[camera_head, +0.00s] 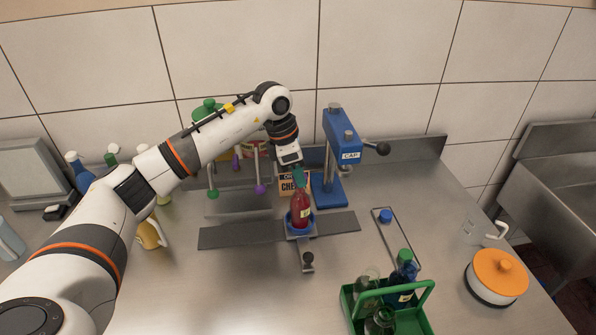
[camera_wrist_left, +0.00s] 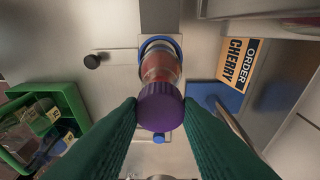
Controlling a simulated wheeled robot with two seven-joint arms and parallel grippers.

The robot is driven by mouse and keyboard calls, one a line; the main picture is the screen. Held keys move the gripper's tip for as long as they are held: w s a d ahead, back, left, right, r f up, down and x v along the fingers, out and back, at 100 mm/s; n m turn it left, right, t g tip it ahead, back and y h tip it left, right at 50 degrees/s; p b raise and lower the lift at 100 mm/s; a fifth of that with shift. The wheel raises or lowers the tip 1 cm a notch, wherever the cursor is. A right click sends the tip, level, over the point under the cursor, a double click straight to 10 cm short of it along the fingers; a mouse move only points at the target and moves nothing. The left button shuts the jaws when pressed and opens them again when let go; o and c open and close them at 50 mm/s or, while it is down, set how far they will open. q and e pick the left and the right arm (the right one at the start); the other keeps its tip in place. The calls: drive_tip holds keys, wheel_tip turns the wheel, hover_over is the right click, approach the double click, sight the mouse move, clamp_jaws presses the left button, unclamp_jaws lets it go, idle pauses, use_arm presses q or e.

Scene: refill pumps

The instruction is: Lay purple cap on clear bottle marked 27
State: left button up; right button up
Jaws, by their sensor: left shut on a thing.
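My left gripper (camera_head: 299,180) has its green fingers shut on the purple cap (camera_wrist_left: 160,106), which it holds over the bottle neck. The bottle (camera_head: 300,209) is clear with red contents and a pale label. It stands upright in a blue ring holder on the metal rail. The bottle also shows behind the cap in the left wrist view (camera_wrist_left: 161,66). I cannot read a number on its label, and I cannot tell whether the cap touches the neck. My right gripper is not in view.
A blue press marked CAP (camera_head: 343,150) stands just behind the bottle, beside an orange order card reading CHERRY (camera_wrist_left: 240,66). A green crate (camera_head: 425,300) with several bottles is at the front right. An orange-lidded pot (camera_head: 499,272) stands at the right edge.

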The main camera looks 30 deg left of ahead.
use_arm(q)
drive_tip(key=shift+f+b, duration=0.5)
drive_tip(key=shift+f, duration=0.15)
drive_tip(key=o, duration=0.8)
drive_tip(key=shift+o, duration=0.2)
drive_tip(key=shift+r, duration=0.15)
drive_tip(key=shift+r+p, duration=2.15)
drive_tip(key=shift+r, duration=1.25)
